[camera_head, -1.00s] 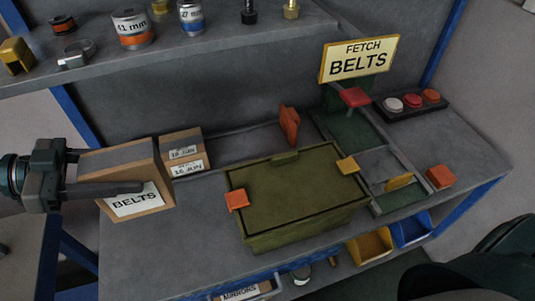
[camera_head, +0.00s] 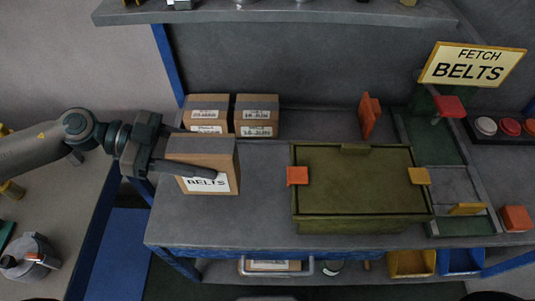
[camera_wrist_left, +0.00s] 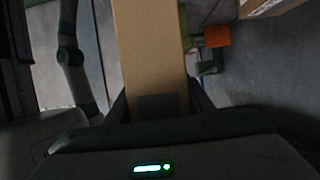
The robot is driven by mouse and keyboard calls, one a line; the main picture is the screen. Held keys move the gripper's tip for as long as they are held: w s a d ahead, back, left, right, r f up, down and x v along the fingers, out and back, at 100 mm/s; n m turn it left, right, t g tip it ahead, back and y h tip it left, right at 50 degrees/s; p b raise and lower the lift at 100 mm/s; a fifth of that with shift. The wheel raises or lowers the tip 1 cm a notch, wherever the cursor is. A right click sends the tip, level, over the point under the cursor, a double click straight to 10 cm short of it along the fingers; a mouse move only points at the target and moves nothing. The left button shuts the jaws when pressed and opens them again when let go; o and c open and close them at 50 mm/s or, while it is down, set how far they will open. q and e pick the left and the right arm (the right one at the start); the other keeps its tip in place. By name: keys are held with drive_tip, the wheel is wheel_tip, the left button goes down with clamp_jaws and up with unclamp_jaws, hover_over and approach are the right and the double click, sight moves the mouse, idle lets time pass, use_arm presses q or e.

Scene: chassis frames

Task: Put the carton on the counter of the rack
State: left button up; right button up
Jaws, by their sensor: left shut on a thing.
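The brown carton (camera_head: 208,165) with a white BELTS label is near the left end of the grey counter (camera_head: 265,205) of the rack. My left gripper (camera_head: 200,153) comes in from the left and is shut on the carton, with fingers on its near and far sides. In the left wrist view the carton (camera_wrist_left: 150,50) fills the middle between the fingers. It looks upright; I cannot tell whether its underside touches the counter. My right gripper is not in view.
Two small labelled boxes (camera_head: 257,116) stand behind the carton. A green lidded case (camera_head: 355,185) with orange and yellow clips is to its right. The FETCH BELTS sign (camera_head: 473,65) stands at the back right. Bare counter lies between carton and case. An upper shelf (camera_head: 280,14) overhangs the back.

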sight(212, 181)
use_arm(q)
drive_tip(key=shift+f, duration=0.2)
wheel_tip(212, 181, down, 5)
drive_tip(key=shift+r+p, duration=0.2)
drive_tip(key=shift+p, duration=0.25)
drive_tip(key=shift+f, duration=0.55)
drive_tip(key=shift+f, duration=0.1)
drive_tip(key=shift+f, duration=0.25)
drive_tip(key=shift+f+p, duration=0.35)
drive_tip(key=shift+f, duration=1.25)
drive_tip(key=shift+f, duration=0.1)
